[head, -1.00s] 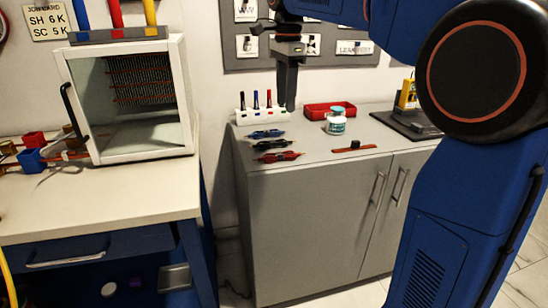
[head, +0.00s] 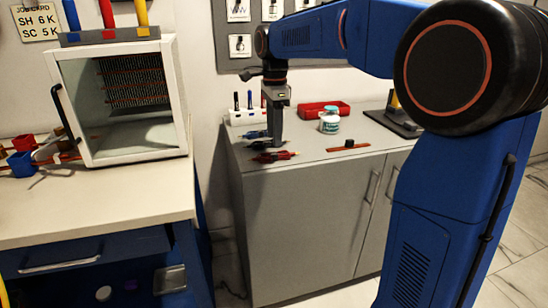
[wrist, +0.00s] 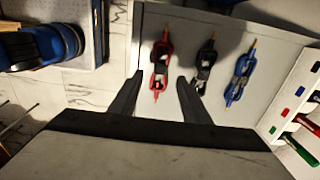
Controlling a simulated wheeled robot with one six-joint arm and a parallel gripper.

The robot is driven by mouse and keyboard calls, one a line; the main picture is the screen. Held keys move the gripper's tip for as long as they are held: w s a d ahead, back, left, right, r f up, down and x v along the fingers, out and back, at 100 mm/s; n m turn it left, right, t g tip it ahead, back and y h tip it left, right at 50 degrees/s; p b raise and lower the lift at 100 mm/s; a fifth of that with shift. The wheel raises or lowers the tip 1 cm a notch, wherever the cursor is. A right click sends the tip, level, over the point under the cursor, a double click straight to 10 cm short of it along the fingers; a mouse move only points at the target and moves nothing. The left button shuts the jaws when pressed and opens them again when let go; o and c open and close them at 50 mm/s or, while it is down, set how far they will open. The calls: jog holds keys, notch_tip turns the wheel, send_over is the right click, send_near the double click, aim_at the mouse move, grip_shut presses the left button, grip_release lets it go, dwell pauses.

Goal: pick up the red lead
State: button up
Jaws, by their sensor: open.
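The red lead (head: 274,156) lies on the grey cabinet top near its front left edge. In the wrist view the red lead (wrist: 161,65) lies just beyond my open gripper (wrist: 156,82), roughly in line with the gap between the fingers. A black lead (wrist: 206,66) and a blue lead (wrist: 241,74) lie beside it to the right. In the head view my gripper (head: 275,143) points down over the leads and partly hides the black lead. The jaws are empty. The height of the fingertips above the red lead is hard to tell.
A white holder (head: 243,117) with upright coloured probes stands behind the leads. A red tray (head: 323,109), a white jar (head: 329,122) and a brown strip (head: 348,148) are to the right. A glass-fronted cabinet (head: 182,100) stands on the left bench.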

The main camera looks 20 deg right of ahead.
aim_at(274, 153)
jog(key=shift+f, duration=2.85)
grip_shut()
